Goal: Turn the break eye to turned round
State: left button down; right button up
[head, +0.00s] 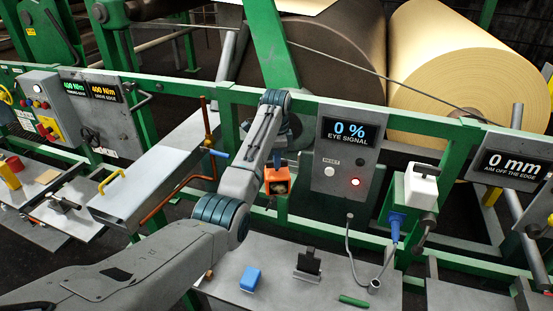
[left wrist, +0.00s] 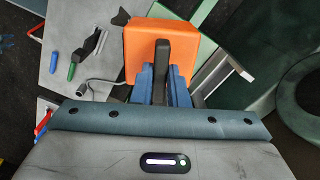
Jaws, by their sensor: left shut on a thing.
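The break eye seems to be the orange block (head: 277,186) on the green rail, below the end of my left arm. In the left wrist view the same orange block (left wrist: 165,42) fills the top middle, with a black upright tab on it. My left gripper (left wrist: 165,80) has blue fingers shut on this black tab. In the head view the left gripper (head: 277,161) is small and partly hidden by my wrist. The eye signal panel (head: 346,140) right of the block reads 0 % and has a lit red lamp. My right gripper is not in view.
A grey shelf (head: 235,275) below holds a blue block (head: 250,279), a black clip (head: 308,262) and a green stick (head: 354,301). A cable hangs below the panel. A white box (head: 421,184) is on the rail to the right. Large paper rolls (head: 470,60) stand behind.

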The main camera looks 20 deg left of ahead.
pick_arm(q)
jog(key=m, duration=0.4)
jog(key=shift+m, duration=0.4)
dwell(0.4)
jog(key=c, duration=1.4)
grip_release()
jog(key=shift+d, duration=0.1)
jog(key=shift+c, duration=0.2)
jog(key=shift+w, duration=0.1)
